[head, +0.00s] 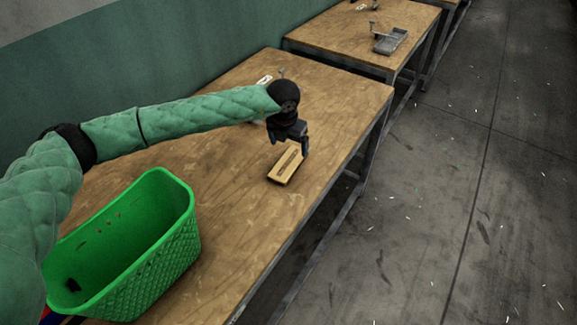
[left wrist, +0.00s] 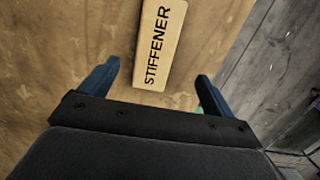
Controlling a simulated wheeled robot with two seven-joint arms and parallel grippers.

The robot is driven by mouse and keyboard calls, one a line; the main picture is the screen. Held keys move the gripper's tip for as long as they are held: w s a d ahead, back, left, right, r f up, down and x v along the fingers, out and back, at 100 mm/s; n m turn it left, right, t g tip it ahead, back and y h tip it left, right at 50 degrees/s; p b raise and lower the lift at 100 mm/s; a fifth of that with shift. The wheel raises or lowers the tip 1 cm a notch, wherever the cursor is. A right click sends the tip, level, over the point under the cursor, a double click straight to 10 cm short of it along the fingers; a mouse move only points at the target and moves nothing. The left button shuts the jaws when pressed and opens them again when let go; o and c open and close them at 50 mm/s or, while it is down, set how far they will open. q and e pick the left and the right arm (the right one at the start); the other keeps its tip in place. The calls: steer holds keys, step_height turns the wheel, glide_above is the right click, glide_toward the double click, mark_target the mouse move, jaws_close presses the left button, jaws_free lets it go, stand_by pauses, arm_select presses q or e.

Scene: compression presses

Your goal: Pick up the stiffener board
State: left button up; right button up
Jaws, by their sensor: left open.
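The stiffener board (head: 286,165) is a small light-wood block lying flat on the wooden table, near its right edge. In the left wrist view the stiffener board (left wrist: 160,45) shows the printed word STIFFENER, and its top end is cut off by the frame. My left gripper (head: 289,148) is open, just above and beside the far end of the board. In the left wrist view the two fingers of my left gripper (left wrist: 152,88) are spread wide, with the board's near end ahead of and between them, not held. My right gripper is not in view.
A green basket (head: 150,262) stands on the table (head: 225,185) at the near left. A white label (head: 264,80) lies near the table's far end, behind my arm. A second table (head: 350,32) with a grey metal tray (head: 391,41) stands beyond. The floor at right is open.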

mark_target(289, 162)
arm_select(q)
steer(key=shift+f, duration=0.55)
steer(key=shift+w+f+p, duration=0.15)
steer(key=shift+f+p, duration=0.15)
steer(key=shift+f, duration=0.85)
steer(key=shift+f+p, duration=0.2)
steer(key=shift+p, duration=0.1)
steer(key=f+p, duration=0.1)
steer(key=f, duration=0.1)
steer(key=f+p, duration=0.1)
steer(key=p, duration=0.1)
steer(key=shift+w+f, duration=0.35)
steer(key=shift+w, duration=0.05)
steer(key=shift+w+f, duration=0.1)
steer(key=shift+f, duration=0.5)
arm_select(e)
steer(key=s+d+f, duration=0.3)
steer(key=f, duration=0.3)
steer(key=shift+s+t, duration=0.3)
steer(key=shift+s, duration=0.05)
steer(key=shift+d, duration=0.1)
arm_select(q)
steer(key=c, duration=1.1)
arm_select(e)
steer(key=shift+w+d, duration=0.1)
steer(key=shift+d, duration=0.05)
arm_select(q)
steer(key=shift+r, duration=0.2)
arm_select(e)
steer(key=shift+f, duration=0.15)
